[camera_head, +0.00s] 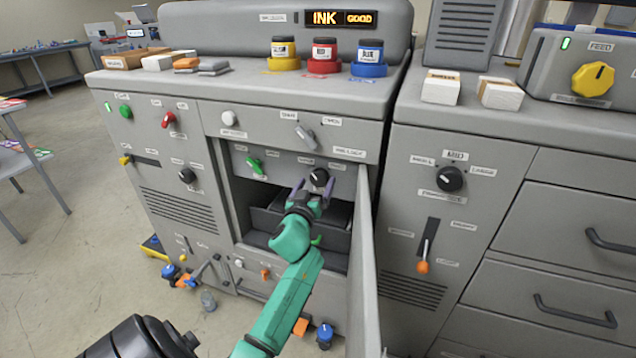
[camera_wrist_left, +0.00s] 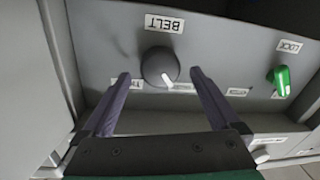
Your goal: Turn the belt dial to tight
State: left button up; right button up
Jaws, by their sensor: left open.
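The belt dial (camera_head: 319,177) is a round black knob with a white pointer on the panel inside the open machine bay. In the left wrist view the dial (camera_wrist_left: 159,66) sits beside a BELT label (camera_wrist_left: 165,23), and its white pointer aims down and slightly right in that picture. The smaller labels by it are too partly hidden to read surely. My left gripper (camera_head: 312,190) is open in front of the dial. In the left wrist view its fingertips (camera_wrist_left: 160,76) stand on either side of the knob with visible gaps. My right gripper is not in view.
An open door (camera_head: 365,265) stands close to the right of my left arm. A green switch (camera_head: 254,165) is on the same panel, left of the dial. Dark trays (camera_head: 300,215) lie below. Another black dial (camera_head: 450,179) is on the right cabinet.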

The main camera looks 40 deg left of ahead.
pick_arm(q)
jog(key=shift+x, duration=0.95)
jog(key=c, duration=1.4)
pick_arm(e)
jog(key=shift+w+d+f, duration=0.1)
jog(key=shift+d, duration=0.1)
pick_arm(q)
jog(key=shift+f+m, duration=0.1)
jog(key=shift+m, duration=0.2)
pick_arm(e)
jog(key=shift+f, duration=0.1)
pick_arm(q)
jog(key=shift+o, duration=0.2)
jog(key=m+b, duration=0.1)
jog(key=m, duration=0.2)
jog(key=shift+d+f+b, duration=0.1)
jog(key=shift+f+b, duration=0.05)
jog(key=shift+b, duration=0.2)
jog(key=m+t+b, duration=0.1)
jog(key=m, duration=0.5)
jog(key=shift+f+m+h+b, duration=0.1)
jog(key=shift+m+h+b, duration=0.3)
jog(key=shift+m, duration=0.6)
jog(key=m, duration=0.5)
jog(key=shift+b, duration=0.4)
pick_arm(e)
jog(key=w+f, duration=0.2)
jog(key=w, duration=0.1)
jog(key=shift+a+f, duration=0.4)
